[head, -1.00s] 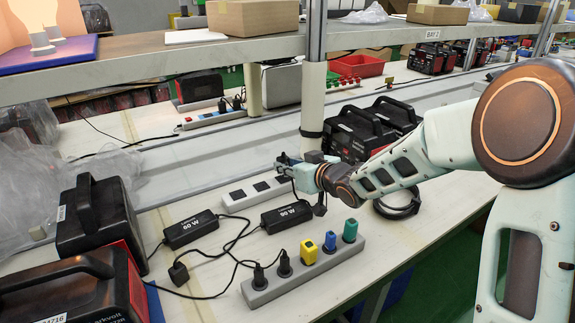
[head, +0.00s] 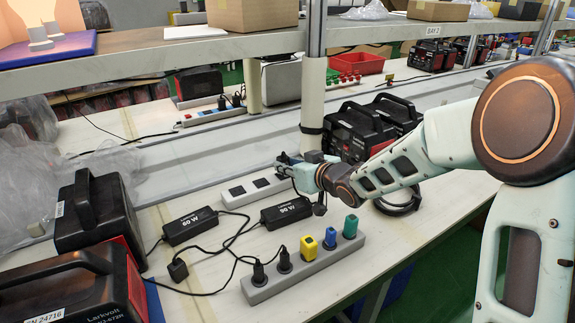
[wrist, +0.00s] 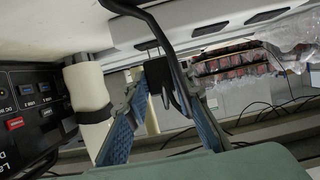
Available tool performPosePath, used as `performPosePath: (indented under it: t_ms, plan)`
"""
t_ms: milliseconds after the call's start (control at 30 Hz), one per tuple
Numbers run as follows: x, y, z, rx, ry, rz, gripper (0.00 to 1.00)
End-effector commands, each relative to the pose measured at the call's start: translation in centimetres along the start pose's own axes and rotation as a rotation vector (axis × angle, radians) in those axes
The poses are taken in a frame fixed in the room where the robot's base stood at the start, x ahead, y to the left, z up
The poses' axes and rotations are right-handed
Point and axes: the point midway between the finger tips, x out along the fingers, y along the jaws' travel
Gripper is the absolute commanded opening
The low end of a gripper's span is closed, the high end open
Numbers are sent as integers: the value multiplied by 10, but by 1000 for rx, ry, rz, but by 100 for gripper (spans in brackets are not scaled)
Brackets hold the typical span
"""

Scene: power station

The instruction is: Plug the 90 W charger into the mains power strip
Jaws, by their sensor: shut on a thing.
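My gripper (head: 284,162) is held above the white strip with black sockets (head: 238,191). In the wrist view my gripper (wrist: 162,92) is shut on a black plug (wrist: 159,80), whose prongs show and whose cable runs upward there. The 90 W charger (head: 286,212), a black labelled brick, lies on the bench just in front of the white strip. A grey strip (head: 307,269) in front holds black plugs and yellow, blue and teal ones. I cannot tell from labels which strip is mains.
The 60 W charger (head: 190,226) lies left of the 90 W one, with a loose black plug (head: 178,270) and cables in front. Black power units (head: 95,218) stand at left, others (head: 358,130) behind my gripper. A white post (head: 313,105) and a shelf (head: 170,52) are close.

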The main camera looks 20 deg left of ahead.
Motion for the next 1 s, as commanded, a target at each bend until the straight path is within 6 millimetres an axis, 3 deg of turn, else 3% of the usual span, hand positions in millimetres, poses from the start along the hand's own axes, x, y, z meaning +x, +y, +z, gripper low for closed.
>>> performPosePath:
  t_ms: [1000]
  plan:
    - [4,0,11,1,0,0,0]
